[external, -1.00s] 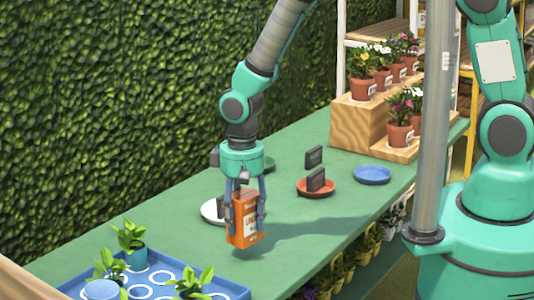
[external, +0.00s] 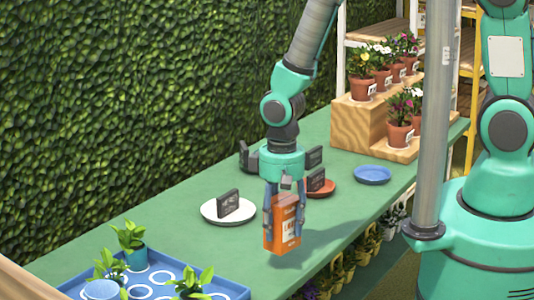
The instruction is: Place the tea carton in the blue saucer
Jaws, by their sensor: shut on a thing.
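The tea carton (external: 282,228) is an orange box with a pale label, upright in the external view. My gripper (external: 284,212) points down and is shut on it, one finger on each side, holding it over the green table near the front edge. The blue saucer (external: 373,174) lies on the table to the right of and beyond my gripper. It looks empty and stands apart from the carton.
A white saucer (external: 212,213) with a dark sign is left of the carton. A terracotta saucer (external: 328,190) with a dark sign lies behind my gripper, between carton and blue saucer. Potted flowers (external: 363,88) stand on wooden steps (external: 357,125). A blue plant tray (external: 232,288) is front left.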

